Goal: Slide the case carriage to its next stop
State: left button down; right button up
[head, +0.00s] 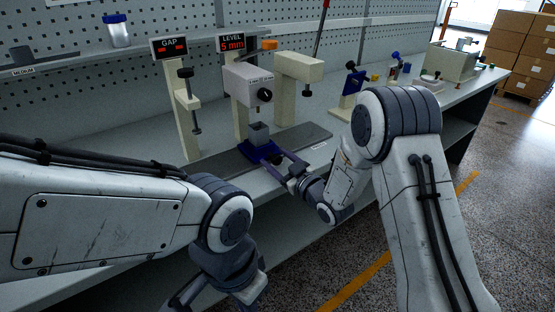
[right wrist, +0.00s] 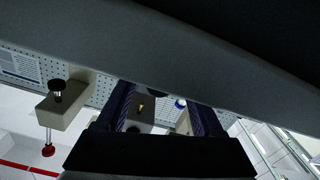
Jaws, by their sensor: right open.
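My left gripper (head: 215,290) hangs low in front of the bench, partly cut off by the frame edge.
The GAP station (head: 188,115) stands left of the middle station, and a cream post station (head: 288,85) stands to its right. A blue fixture (head: 348,95) stands farther right on the bench. The rail's right part is bare. Cardboard boxes (head: 520,50) are stacked beyond the bench.

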grip_shut()
dwell(1.4)
